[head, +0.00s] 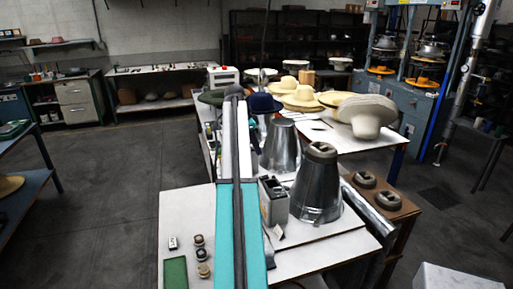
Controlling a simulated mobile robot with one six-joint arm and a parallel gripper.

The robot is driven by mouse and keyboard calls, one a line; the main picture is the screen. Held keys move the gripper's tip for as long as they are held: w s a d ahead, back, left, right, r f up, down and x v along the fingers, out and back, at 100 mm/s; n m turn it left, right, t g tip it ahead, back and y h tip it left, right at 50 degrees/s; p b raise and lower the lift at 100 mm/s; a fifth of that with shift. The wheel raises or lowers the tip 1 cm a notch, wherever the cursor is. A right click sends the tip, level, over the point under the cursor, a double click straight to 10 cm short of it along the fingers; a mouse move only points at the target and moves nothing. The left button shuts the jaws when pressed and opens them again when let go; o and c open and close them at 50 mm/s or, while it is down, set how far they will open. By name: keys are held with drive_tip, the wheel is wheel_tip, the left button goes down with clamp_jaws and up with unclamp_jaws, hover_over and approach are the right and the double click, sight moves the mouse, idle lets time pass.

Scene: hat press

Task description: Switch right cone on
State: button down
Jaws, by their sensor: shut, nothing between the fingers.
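Two metal cones stand on the white work table. The right cone (315,190) is the nearer one, upright, with a grey oval block on its narrow top. The other cone (281,146) stands behind it to the left and is plain silver. A small grey box (273,201) stands close to the left of the right cone; it may be a control box, but I cannot make out a switch or its state. My gripper is not in this view.
The white table (187,213) carries small round items and a green tray (175,273) at the left. A long teal, white and dark strip (240,235) runs up the middle. Hats (303,99) crowd the far end. Dark floor (112,190) is clear at left.

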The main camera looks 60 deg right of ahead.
drive_tip(key=p, duration=0.3)
hover_over(263, 177)
wheel_tip(263, 177, down, 8)
drive_tip(key=shift+f, duration=0.2)
drive_tip(key=shift+w+p+x, duration=0.15)
drive_tip(key=shift+p+x, duration=0.25)
drive_tip(key=shift+x, duration=0.35)
drive_tip(key=shift+w+p+x, duration=0.15)
drive_tip(key=shift+p+x, duration=0.2)
drive_tip(key=shift+x, duration=0.45)
drive_tip(key=shift+a+f, duration=0.15)
drive_tip(key=shift+s+f+b, duration=0.1)
drive_tip(key=shift+f+b, duration=0.2)
drive_tip(key=shift+b, duration=0.35)
drive_tip(key=shift+r, duration=0.2)
drive_tip(key=shift+f, duration=0.1)
drive_tip(key=shift+a+f, duration=0.1)
drive_tip(key=shift+a, duration=0.1)
drive_tip(key=shift+w+a, duration=0.45)
drive_tip(key=shift+w, duration=0.1)
